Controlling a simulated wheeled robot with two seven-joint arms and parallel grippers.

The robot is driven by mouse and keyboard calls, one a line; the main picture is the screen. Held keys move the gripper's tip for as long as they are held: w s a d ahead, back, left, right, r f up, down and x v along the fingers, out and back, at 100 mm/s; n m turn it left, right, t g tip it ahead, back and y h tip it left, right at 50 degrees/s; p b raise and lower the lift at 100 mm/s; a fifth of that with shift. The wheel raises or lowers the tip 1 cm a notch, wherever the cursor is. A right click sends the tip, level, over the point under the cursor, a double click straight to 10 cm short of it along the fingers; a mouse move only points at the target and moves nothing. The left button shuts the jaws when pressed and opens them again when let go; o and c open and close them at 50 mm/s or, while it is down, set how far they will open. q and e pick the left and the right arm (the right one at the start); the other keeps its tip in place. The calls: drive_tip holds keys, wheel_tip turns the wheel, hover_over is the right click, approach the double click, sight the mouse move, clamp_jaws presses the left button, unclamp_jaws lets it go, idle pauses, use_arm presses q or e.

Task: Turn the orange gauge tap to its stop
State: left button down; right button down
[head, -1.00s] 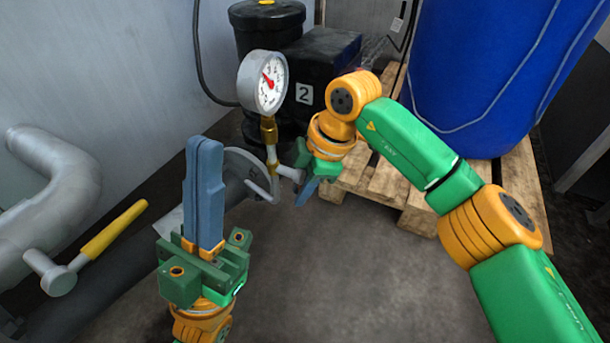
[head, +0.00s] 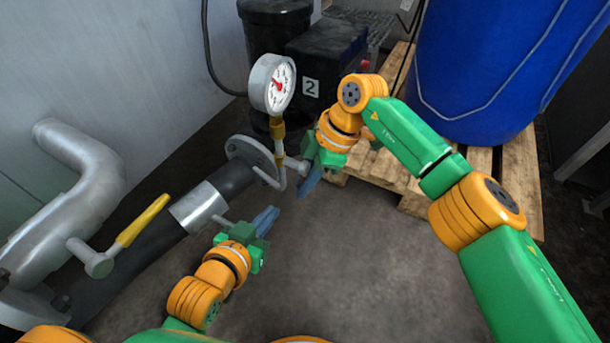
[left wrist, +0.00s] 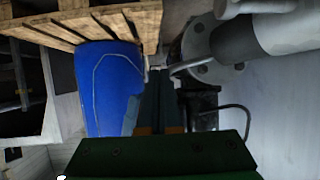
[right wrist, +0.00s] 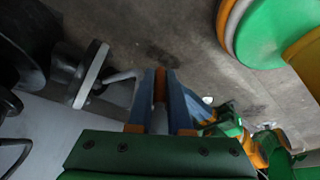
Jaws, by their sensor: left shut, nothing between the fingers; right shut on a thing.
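The white-faced pressure gauge (head: 273,84) stands on a brass stem (head: 278,130) above the pipe flange in the head view. In the right wrist view, the orange tap handle (right wrist: 160,84) shows between the blue fingers of my right gripper, which is shut on it. In the head view, my right gripper (head: 309,184) is beside the pipe end below the gauge, and its fingers hide the tap. My left gripper (head: 272,213) is shut and empty, low in front of the flange. Its closed fingers (left wrist: 156,98) also show in the left wrist view.
A grey pipe with a yellow lever (head: 143,220) runs along the left wall. A blue barrel (head: 495,65) stands on a wooden pallet (head: 420,200) at the right. A black box marked 2 (head: 330,65) is behind the gauge. The floor (head: 340,270) in front is clear.

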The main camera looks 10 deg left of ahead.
use_arm(q)
drive_tip(key=shift+s+a+f+g+y, duration=0.15)
drive_tip(key=shift+s+a+f+g, duration=0.1)
drive_tip(key=shift+s+f+g, duration=0.45)
drive_tip(key=shift+s+a+f+g+y, duration=0.2)
drive_tip(key=shift+s+f+g, duration=0.25)
drive_tip(key=shift+f, duration=0.45)
use_arm(e)
drive_tip(key=shift+s+f, duration=0.1)
drive_tip(key=c, duration=0.8)
unclamp_jaws()
drive_tip(key=shift+c, duration=0.2)
use_arm(q)
drive_tip(key=s+a+f+g+y+p, duration=0.1)
drive_tip(key=s+a+f+g+p, duration=0.1)
drive_tip(key=s+f+g, duration=0.5)
drive_tip(key=s+f+p, duration=0.1)
drive_tip(key=s, duration=0.2)
drive_tip(key=shift+s+a+f+n, duration=0.15)
drive_tip(key=shift+a+f+n, duration=0.15)
drive_tip(key=shift+a, duration=0.1)
use_arm(e)
drive_tip(key=v, duration=0.7)
